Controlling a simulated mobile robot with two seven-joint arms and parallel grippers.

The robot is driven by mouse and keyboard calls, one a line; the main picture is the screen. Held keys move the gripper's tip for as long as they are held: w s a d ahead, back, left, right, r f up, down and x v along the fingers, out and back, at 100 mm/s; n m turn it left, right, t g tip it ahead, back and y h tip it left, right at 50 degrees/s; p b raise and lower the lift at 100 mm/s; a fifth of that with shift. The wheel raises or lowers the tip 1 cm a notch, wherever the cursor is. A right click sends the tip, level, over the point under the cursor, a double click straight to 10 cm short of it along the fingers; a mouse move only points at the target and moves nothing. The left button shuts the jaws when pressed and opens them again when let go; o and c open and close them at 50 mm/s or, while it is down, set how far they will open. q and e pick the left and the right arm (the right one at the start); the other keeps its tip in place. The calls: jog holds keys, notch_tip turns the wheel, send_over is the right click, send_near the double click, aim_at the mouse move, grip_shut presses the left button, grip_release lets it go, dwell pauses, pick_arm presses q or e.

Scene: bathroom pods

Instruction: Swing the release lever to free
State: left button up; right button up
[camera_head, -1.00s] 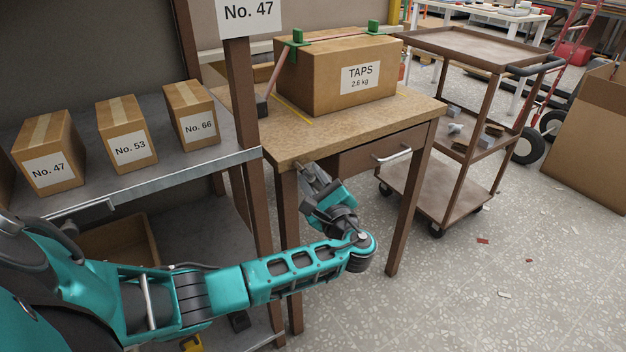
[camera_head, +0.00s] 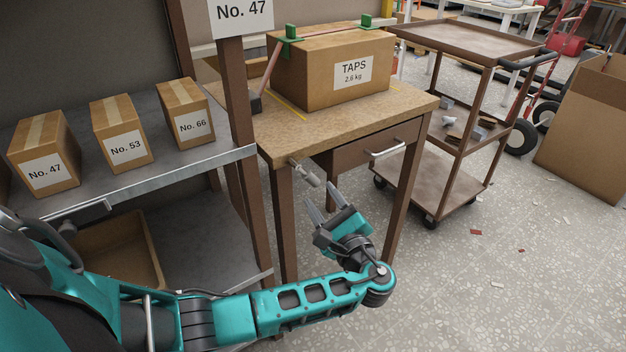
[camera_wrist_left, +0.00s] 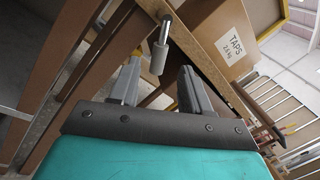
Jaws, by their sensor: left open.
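The release lever (camera_head: 305,172) is a small grey metal handle at the front edge of the wooden bench (camera_head: 350,122), near its left corner. It slants down and to the right. In the left wrist view, the lever (camera_wrist_left: 159,52) hangs as a grey cylinder from a metal fitting, just beyond the fingertips. My left gripper (camera_head: 320,195) is open and empty, a little below and to the right of the lever, apart from it. Its two fingers (camera_wrist_left: 160,72) point towards the lever. My right gripper is not in view.
A TAPS carton (camera_head: 330,72) under a pink strap with green corner pieces sits on the bench. A drawer (camera_head: 370,148) is under the bench top. A shelf (camera_head: 150,184) with numbered boxes is at left, a brown trolley (camera_head: 470,45) at right.

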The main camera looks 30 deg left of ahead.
pick_arm(q)
jog(key=v, duration=0.5)
jog(key=shift+c, duration=0.2)
